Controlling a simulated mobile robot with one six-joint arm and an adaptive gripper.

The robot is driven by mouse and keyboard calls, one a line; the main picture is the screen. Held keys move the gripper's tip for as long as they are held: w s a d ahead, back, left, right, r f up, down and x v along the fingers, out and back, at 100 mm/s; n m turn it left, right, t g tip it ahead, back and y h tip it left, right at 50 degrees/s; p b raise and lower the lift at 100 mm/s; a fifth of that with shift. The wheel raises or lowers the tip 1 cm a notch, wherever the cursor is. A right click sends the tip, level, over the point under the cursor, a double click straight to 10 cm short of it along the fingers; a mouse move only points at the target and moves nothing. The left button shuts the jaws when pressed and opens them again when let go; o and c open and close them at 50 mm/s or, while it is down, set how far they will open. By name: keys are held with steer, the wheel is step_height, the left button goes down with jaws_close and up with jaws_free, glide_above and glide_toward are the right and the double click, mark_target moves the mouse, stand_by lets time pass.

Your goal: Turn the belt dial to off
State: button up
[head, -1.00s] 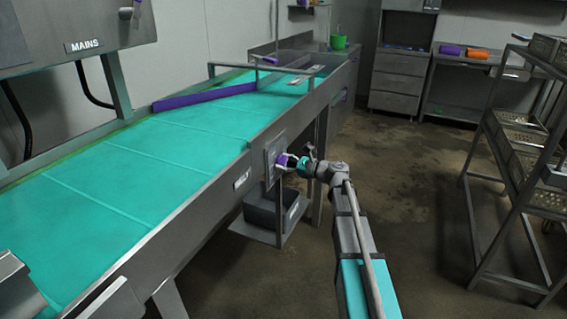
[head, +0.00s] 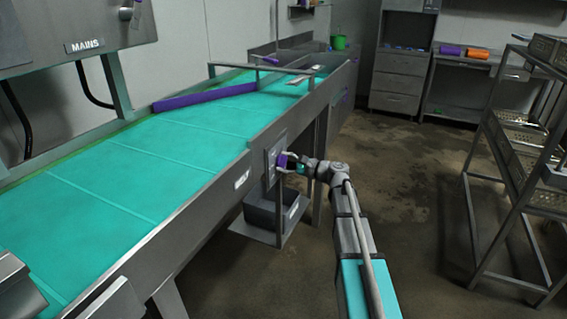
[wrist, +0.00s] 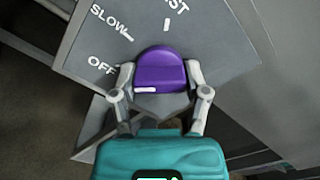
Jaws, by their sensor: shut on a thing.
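The belt dial is a purple knob (wrist: 160,66) on a grey plate (wrist: 215,45) lettered OFF, SLOW and a partly cut-off word ending in ST. A short white mark shows on the dial's lower left side in the wrist view, below the OFF lettering. The OFF tick cannot be made out. My gripper (wrist: 160,76) is shut on the dial, one finger on each side. In the head view, the dial (head: 282,160) sits on the side of the conveyor, with my gripper (head: 286,163) reaching it from the right.
The conveyor with its turquoise belt (head: 120,175) runs along the left. A grey bin (head: 272,212) sits on a low shelf below the dial. A rack with trays (head: 520,150) stands at the right. Open floor (head: 420,190) lies between conveyor and rack.

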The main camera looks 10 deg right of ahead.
steer(key=shift+w, duration=0.15)
steer(key=o, duration=1.2)
steer(key=shift+c, duration=0.2)
steer(key=shift+d, duration=0.1)
steer(key=v, duration=1.2)
